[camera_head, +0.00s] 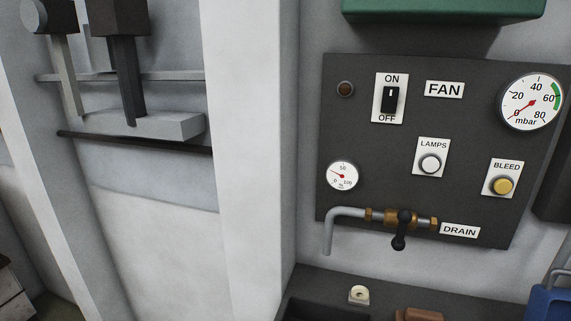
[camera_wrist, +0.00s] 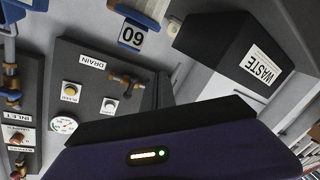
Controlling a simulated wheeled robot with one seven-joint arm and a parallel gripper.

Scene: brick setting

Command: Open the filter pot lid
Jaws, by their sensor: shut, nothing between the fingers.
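I cannot pick out a filter pot or its lid in either view. A blue object (camera_head: 550,303) is cut off at the lower right corner of the head view, and I cannot tell what it is. Blue parts also show along the top left of the wrist view (camera_wrist: 10,22).
A dark panel (camera_head: 390,150) carries a FAN switch (camera_head: 390,98), gauges, buttons and a DRAIN valve (camera_head: 403,228). A green box (camera_head: 445,8) hangs above it. The wrist view, turned over, shows a WASTE box (camera_wrist: 225,50). A dark purple body (camera_wrist: 200,150) fills its lower part.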

